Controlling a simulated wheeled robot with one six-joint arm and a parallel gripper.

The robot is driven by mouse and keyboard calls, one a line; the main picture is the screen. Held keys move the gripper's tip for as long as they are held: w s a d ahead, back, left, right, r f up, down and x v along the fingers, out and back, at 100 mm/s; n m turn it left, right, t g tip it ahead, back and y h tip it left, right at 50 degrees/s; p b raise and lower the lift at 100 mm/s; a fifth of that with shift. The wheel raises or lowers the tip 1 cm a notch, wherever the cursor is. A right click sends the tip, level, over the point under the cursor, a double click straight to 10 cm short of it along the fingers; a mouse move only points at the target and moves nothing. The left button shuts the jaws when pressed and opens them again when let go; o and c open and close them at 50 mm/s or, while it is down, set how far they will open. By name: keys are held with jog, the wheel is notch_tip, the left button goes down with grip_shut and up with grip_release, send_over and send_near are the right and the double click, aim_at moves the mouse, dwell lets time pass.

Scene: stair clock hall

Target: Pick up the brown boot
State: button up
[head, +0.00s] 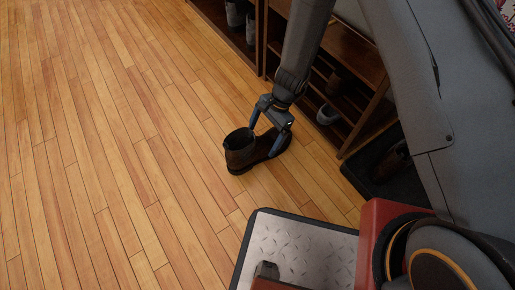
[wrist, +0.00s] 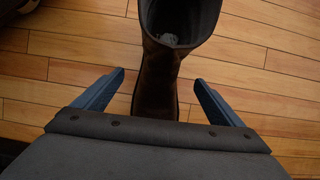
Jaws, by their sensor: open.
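The brown boot (head: 240,151) stands upright on the wooden floor, its open shaft to the left and its toe to the right, partly behind my gripper. In the wrist view the boot (wrist: 160,75) runs down the middle, with its shaft opening at the top and its toe end hidden behind my gripper's body. My gripper (head: 267,132) is over the front part of the boot. Its two blue fingers are open, and in the wrist view the gripper (wrist: 160,84) has one finger on each side of the boot, with floor showing between each finger and the boot.
A wooden shoe rack (head: 347,48) with shoes stands at the upper right. A grey shoe (head: 327,115) sits on its low shelf. A dark tray (head: 378,170) with dark footwear lies right of the boot. The floor (head: 100,150) to the left is clear.

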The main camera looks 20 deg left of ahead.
jog(key=shift+w+b+x, duration=0.1)
jog(key=shift+b+x, duration=1.05)
jog(key=shift+x, duration=0.6)
jog(key=shift+w+b+x, duration=0.15)
jog(key=shift+b+x, duration=0.95)
jog(key=shift+x, duration=0.7)
jog(key=shift+d, duration=0.1)
jog(key=shift+c, duration=0.5)
jog(key=c, duration=1.5)
